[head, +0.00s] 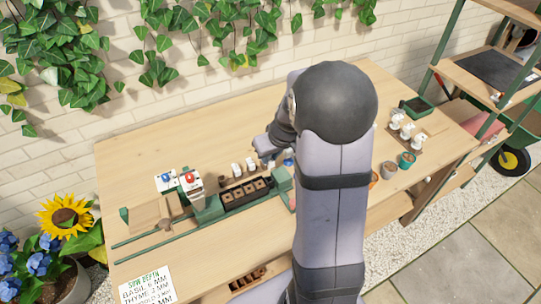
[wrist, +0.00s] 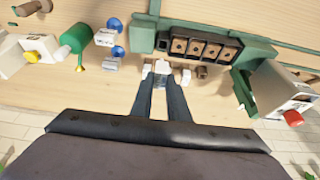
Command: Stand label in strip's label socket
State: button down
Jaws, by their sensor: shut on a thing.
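The strip (head: 247,194) is a dark tray with several square brown soil cells, set between green end blocks on the bench. It also shows in the wrist view (wrist: 213,34), at the top, beyond my fingertips. My gripper (wrist: 164,78) is shut on a small white piece, seemingly the label (wrist: 162,67), just short of the strip's near edge. Small white pieces also sit close outside the fingertips. I cannot tell the label's tilt, or whether it touches anything. In the head view my arm hides most of the gripper and the label. I cannot make out the label socket.
Pots (head: 405,160) and a green tray (head: 417,107) are at the right. The bench front is mostly clear around the sign (head: 147,287).

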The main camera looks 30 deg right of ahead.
aim_at(270, 165)
jog(key=shift+f, duration=0.15)
jog(key=shift+f+b, duration=1.7)
jog(key=shift+f, duration=0.4)
jog(key=shift+f+b, duration=1.8)
jog(key=shift+b, duration=0.65)
dwell(1.3)
dwell(0.3)
jog(key=c, duration=1.2)
grip_release()
jog(key=shift+r, duration=0.15)
jog(key=shift+r+p, duration=2.7)
jog(key=shift+r, duration=0.7)
